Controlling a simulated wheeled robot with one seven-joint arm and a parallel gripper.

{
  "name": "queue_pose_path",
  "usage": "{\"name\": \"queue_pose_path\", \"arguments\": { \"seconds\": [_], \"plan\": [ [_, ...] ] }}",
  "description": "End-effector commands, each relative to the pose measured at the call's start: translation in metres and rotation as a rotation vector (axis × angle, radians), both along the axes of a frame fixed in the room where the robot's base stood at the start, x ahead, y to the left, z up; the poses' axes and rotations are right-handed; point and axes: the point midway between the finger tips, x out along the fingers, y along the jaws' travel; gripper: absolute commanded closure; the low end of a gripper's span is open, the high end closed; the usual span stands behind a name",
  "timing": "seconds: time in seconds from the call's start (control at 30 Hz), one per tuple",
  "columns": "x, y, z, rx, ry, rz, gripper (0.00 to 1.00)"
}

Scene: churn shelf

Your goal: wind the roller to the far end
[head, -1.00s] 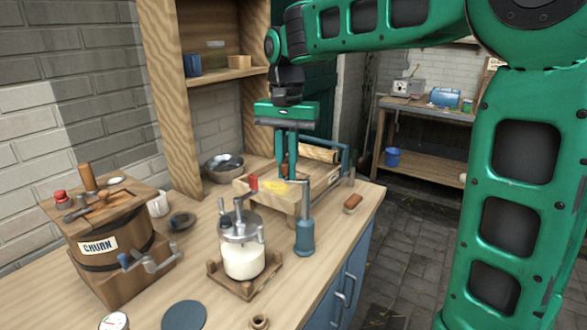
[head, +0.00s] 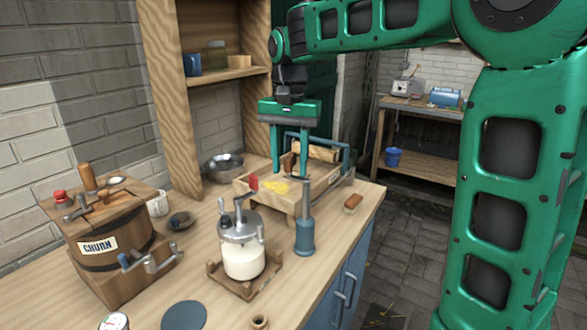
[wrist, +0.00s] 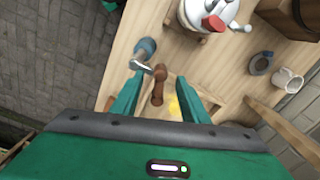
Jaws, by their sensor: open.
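The wooden roller (head: 318,152) lies across the far end part of a pale wooden tray (head: 262,203), within a blue-grey frame (head: 345,165). A lump of yellow butter (head: 274,187) lies in the tray nearer me, beside a red marker (head: 253,183) on the tray's edge. My gripper (head: 290,172) is open and points down over the tray. A brown wooden handle (head: 289,163) stands between its fingers. In the wrist view this handle (wrist: 158,87) shows between the open fingertips, apparently untouched. Where the handle joins the roller is hidden.
A blue-based post (head: 305,237) stands close by the tray's near side. A wooden barrel churn (head: 105,240) is at left, and a metal bowl (head: 224,166) is behind.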

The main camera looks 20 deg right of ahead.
Motion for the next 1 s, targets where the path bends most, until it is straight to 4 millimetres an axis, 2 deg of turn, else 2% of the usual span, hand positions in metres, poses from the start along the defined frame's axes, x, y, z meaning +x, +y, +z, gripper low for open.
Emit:
{"name": "queue_pose_path", "arguments": {
  "seconds": [0.27, 1.0],
  "plan": [
    [-0.002, -0.001, 0.003, -0.001, 0.004, -0.003, 0.53],
    [0.0, 0.0, 0.053, -0.001, 0.001, -0.001, 0.53]
  ]
}}
